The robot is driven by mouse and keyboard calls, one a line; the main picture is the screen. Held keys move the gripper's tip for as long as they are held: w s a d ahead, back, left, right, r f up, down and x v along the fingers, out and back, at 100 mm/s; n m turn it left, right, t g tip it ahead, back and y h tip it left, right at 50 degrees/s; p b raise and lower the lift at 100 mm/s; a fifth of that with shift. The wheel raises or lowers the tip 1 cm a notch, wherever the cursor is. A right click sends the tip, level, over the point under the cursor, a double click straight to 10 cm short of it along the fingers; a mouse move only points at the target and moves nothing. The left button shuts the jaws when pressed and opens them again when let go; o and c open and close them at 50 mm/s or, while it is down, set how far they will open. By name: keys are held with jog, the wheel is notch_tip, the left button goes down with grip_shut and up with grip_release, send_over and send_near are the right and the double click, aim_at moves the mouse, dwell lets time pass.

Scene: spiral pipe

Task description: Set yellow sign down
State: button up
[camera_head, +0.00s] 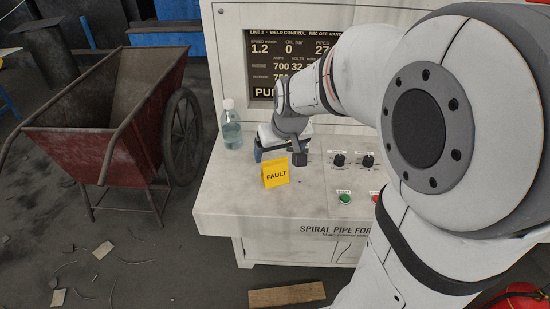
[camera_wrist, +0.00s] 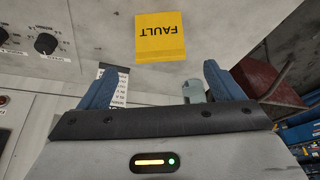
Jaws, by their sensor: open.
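The yellow sign (camera_head: 276,173) marked FAULT stands on the light grey top of the console, near its front left part. My gripper (camera_head: 279,153) is just behind the sign, low over the console top. In the wrist view the sign (camera_wrist: 160,38) appears with its lettering upside down, beyond the fingertips. The two blue fingers of my gripper (camera_wrist: 156,78) are spread wide, with nothing held between them. The sign looks apart from both fingers.
A clear bottle (camera_head: 230,125) stands left of my gripper. Black knobs (camera_head: 339,159) and a green button (camera_head: 345,198) are to the right. A display (camera_head: 290,60) rises behind. A red wheelbarrow (camera_head: 95,150) stands on the floor at left. The console's front left corner is bare.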

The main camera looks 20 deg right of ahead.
jog(key=s+m+g, duration=0.1)
jog(key=s+g, duration=0.1)
jog(key=s, duration=1.5)
jog(key=shift+s+a+r, duration=0.3)
jog(key=shift+a+r, duration=0.1)
jog(key=shift+a, duration=0.05)
jog(key=shift+r, duration=0.25)
